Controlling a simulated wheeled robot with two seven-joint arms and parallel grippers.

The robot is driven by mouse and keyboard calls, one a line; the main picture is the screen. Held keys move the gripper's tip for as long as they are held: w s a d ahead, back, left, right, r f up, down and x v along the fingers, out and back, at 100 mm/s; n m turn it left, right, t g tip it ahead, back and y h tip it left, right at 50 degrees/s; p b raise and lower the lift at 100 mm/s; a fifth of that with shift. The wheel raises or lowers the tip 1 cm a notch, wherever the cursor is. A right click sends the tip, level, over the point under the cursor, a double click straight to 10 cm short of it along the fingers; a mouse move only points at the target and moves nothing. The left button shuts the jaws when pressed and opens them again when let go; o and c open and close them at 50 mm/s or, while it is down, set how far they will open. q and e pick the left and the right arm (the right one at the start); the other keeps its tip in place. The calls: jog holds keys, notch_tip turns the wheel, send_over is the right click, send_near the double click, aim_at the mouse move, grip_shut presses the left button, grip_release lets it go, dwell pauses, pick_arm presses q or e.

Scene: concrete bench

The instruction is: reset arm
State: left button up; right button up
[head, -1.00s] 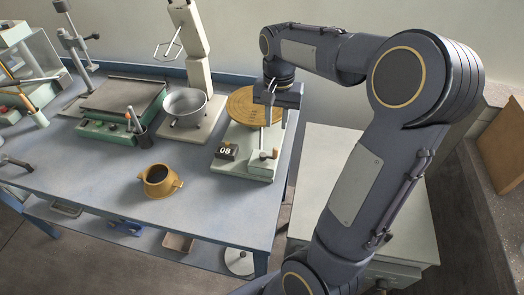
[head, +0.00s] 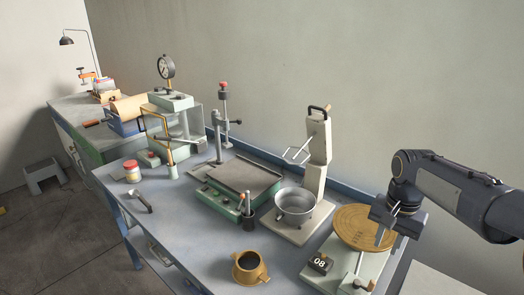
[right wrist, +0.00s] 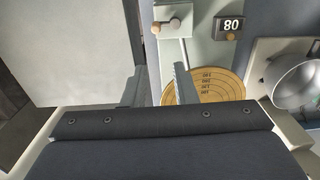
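My right gripper (head: 387,232) comes in from the right in the head view, over the right edge of a round wooden disc (head: 352,222) on a pale green base. In the right wrist view its two fingers (right wrist: 158,85) stand apart with nothing between them. The disc shows beyond and beside the right finger there (right wrist: 222,88), with printed marks on it. Whether the fingers touch the disc or base cannot be told. My left gripper is in neither view.
A metal bowl (head: 295,207) on a stand, a mustard pot (head: 249,268) and a green flat-topped device (head: 232,180) share the blue bench (head: 190,245). The bench front is mostly clear.

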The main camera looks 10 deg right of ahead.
jog(key=s+a+f+n+t+y, duration=0.1)
jog(key=s+a+n+t+y, duration=0.2)
jog(key=s+a, duration=1.2)
jog(key=a+n+t, duration=0.2)
jog(key=n, duration=0.3)
jog(key=shift+s+a+n+t+y, duration=0.3)
jog(key=shift+s+a+y, duration=0.05)
jog(key=shift+y, duration=0.05)
jog(key=shift+a+f, duration=0.1)
jog(key=shift+c, duration=0.3)
